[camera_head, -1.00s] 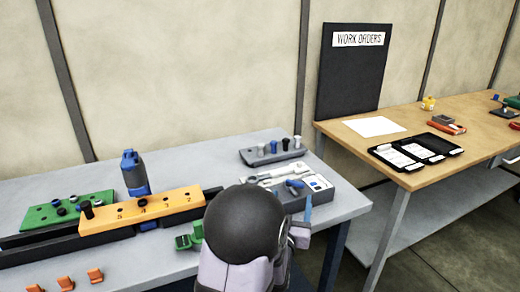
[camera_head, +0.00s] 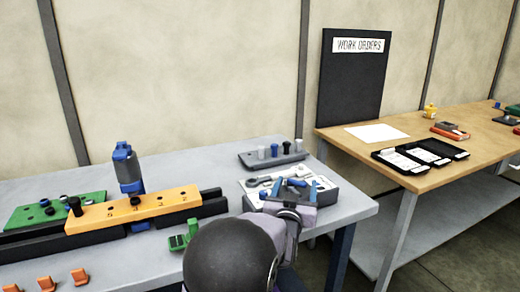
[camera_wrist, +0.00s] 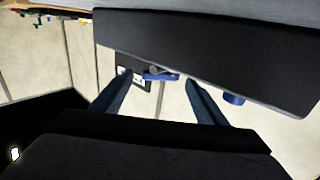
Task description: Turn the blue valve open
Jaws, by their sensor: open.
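I cannot tell whether a finger touches the handle.
An orange numbered block (camera_head: 135,208), a green block (camera_head: 45,213) and a blue tool (camera_head: 127,168) are to the left. A small green part (camera_head: 180,240) lies near my arm.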

